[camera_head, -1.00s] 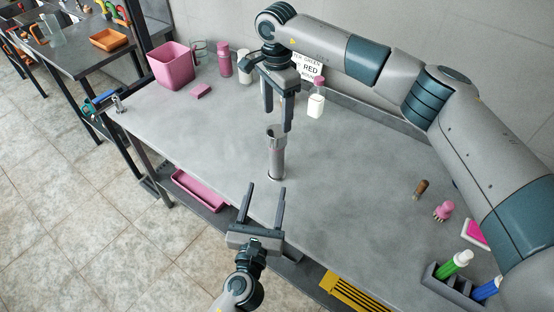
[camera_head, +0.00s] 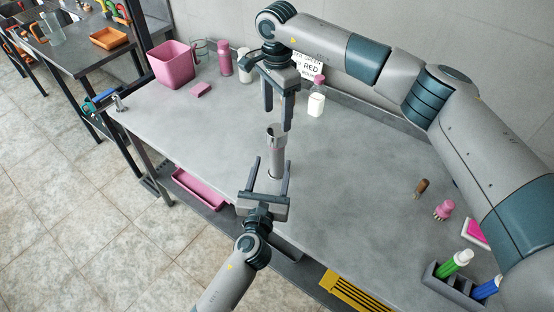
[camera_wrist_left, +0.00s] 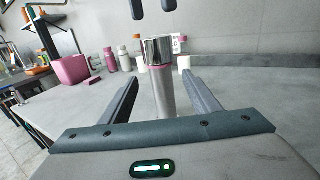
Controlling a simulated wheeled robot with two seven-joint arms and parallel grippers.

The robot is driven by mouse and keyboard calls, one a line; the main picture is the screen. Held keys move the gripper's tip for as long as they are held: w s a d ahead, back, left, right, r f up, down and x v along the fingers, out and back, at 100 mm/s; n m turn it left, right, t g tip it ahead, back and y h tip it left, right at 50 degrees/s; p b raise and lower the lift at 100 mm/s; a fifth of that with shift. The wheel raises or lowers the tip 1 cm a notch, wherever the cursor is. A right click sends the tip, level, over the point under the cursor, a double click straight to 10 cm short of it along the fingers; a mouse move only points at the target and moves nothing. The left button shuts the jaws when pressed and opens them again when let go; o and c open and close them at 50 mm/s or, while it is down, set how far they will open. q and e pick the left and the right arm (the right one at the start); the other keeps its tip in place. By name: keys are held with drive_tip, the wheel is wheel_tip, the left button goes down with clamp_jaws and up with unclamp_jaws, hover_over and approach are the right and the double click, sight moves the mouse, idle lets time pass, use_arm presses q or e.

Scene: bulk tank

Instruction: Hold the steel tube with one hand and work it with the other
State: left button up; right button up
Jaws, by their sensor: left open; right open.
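The steel tube (camera_head: 277,155) stands upright on the grey table, with a shiny top section and a pink ring below it, as the left wrist view shows (camera_wrist_left: 161,85). My left gripper (camera_head: 272,163) is open at the near side of the tube. In the left wrist view its fingers (camera_wrist_left: 166,80) point at the tube, one on each side, with gaps to both. My right gripper (camera_head: 277,119) is open and empty, pointing down above the top of the tube. The tips of its fingers show at the top of the left wrist view (camera_wrist_left: 152,8).
A pink bin (camera_head: 172,65), pink bottle (camera_head: 225,60) and white bottle (camera_head: 316,103) stand at the back. A brush (camera_head: 421,187), pink object (camera_head: 444,209) and grey holder with marker-like bottles (camera_head: 447,287) are at the right. The table's middle is mostly clear.

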sight(276, 150)
use_arm(q)
drive_tip(key=w, duration=0.3)
drive_tip(key=w+d, duration=0.1)
drive_tip(key=w, duration=0.4)
drive_tip(key=shift+w+d, duration=0.25)
drive_tip(key=shift+w, duration=0.05)
clamp_jaws()
